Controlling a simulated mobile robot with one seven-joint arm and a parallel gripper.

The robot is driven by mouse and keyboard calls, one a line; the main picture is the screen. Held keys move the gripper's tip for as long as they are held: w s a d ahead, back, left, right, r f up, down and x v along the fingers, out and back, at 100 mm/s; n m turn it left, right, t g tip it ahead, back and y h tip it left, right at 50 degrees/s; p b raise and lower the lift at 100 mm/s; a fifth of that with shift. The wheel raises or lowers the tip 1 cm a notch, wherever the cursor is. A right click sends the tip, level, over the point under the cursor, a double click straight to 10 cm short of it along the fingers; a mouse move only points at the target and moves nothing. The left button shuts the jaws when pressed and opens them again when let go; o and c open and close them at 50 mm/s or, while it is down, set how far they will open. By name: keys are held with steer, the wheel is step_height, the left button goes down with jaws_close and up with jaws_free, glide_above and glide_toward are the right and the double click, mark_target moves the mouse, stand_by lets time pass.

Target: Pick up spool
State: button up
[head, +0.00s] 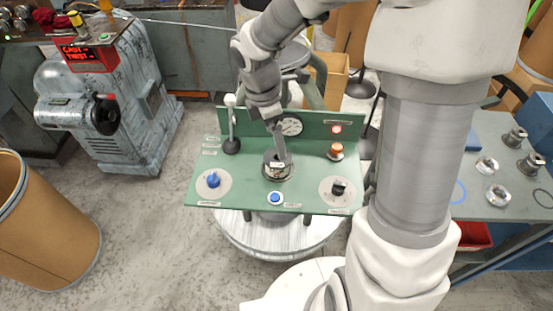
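My gripper (280,152) points down over the middle of the green control panel (240,178). Its tip is at a dark round piece (271,173) that looks like a spool or hub with a small white label. I cannot tell if the fingers touch it or are open or shut; they are small and partly merged with the dark piece. Spool-like metal parts also stand on the bench at right, one upper (515,137) and one lower (530,164), with flatter shiny pieces (498,196) beside them.
The panel has a blue knob (213,180), black knob (338,187), blue button (275,198), orange button (336,151), gauge (291,126) and upright lever (231,125). A grey machine (115,100) and brown drum (45,235) stand left. My arm hides part of the right side.

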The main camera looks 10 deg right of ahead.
mark_target(278, 163)
steer(key=f, duration=0.3)
steer(key=f+b, duration=0.1)
steer(key=f, duration=0.2)
steer(key=f+b, duration=0.1)
steer(key=f, duration=0.2)
steer(key=shift+w+d+f, duration=0.1)
steer(key=shift+w+d, duration=0.1)
steer(key=shift+d, duration=0.2)
steer(key=c, duration=1.3)
steer(key=shift+o, duration=0.2)
